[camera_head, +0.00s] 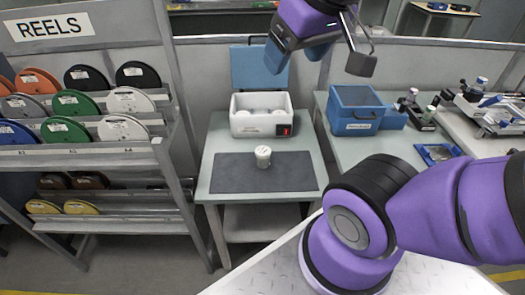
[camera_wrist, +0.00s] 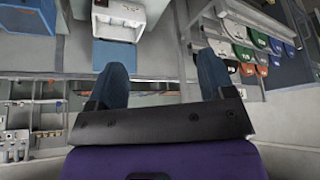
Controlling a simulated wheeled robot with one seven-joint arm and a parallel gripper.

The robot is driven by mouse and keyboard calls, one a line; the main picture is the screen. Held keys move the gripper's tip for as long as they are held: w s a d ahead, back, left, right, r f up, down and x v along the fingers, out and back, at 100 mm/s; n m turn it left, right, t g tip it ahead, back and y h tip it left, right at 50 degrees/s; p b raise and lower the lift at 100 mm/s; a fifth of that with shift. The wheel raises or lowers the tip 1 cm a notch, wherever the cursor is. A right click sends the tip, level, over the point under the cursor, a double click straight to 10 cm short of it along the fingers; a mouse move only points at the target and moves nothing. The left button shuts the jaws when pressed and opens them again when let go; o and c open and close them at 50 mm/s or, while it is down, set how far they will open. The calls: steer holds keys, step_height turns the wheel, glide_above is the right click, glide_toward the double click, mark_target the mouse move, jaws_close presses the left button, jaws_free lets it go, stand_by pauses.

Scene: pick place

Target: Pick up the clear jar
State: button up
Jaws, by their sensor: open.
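A small pale jar (camera_head: 263,156), whitish with a light lid, stands upright on a dark grey mat (camera_head: 225,178) on the table in the head view. My gripper (camera_head: 298,52) is high up at the top of the head view, above and behind the jar and well apart from it. Its two blue fingers are spread with nothing between them; the gap also shows in the wrist view (camera_wrist: 162,72). I cannot make out the jar in the wrist view.
A white box (camera_head: 261,124) with its blue lid raised stands behind the mat. A blue bin (camera_head: 355,120) and instruments are on the bench at right. A rack of reels (camera_head: 78,150) stands at left. The mat around the jar is clear.

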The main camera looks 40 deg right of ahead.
steer(key=shift+o, duration=0.4)
steer(key=shift+o, duration=1.1)
steer(key=m+g, duration=0.3)
steer(key=g, duration=0.2)
glide_above(263, 151)
step_height(263, 151, down, 40)
steer(key=shift+s+f, duration=0.1)
steer(key=shift+s, duration=0.05)
step_height(263, 151, down, 5)
steer(key=shift+f, duration=0.2)
steer(key=shift+w+f, duration=0.15)
steer(key=shift+f, duration=1.2)
steer(key=shift+w+f, duration=0.15)
steer(key=shift+f, duration=1.2)
